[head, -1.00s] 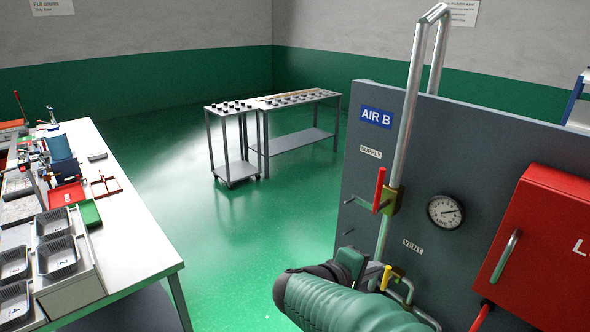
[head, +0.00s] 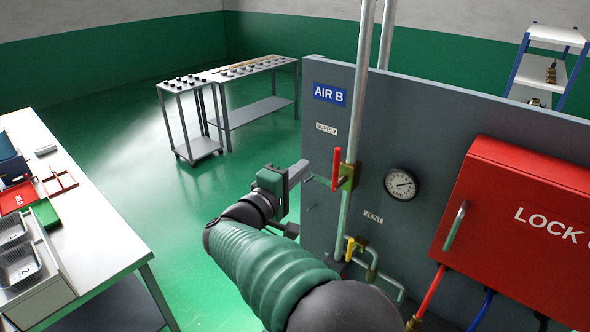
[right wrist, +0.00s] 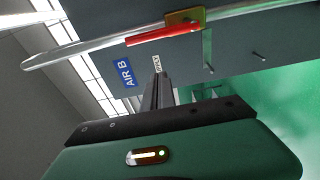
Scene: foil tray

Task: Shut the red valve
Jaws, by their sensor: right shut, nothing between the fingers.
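The red valve handle (head: 337,168) stands upright, along the steel pipe (head: 360,110), on a brass body (head: 348,177) beside the SUPPLY label. My right gripper (head: 304,170) is shut and empty, just left of the handle; a small gap seems to show between them. In the right wrist view the handle (right wrist: 164,35) runs across the top and the shut fingers (right wrist: 158,88) point towards the panel below it, apart from it in the picture. My left gripper is not in view.
A yellow vent valve (head: 351,247) sits lower on the grey panel (head: 420,130), with a gauge (head: 401,184) and a red lock box (head: 530,225) to the right. A white workbench (head: 95,230) is at left. Floor between is clear.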

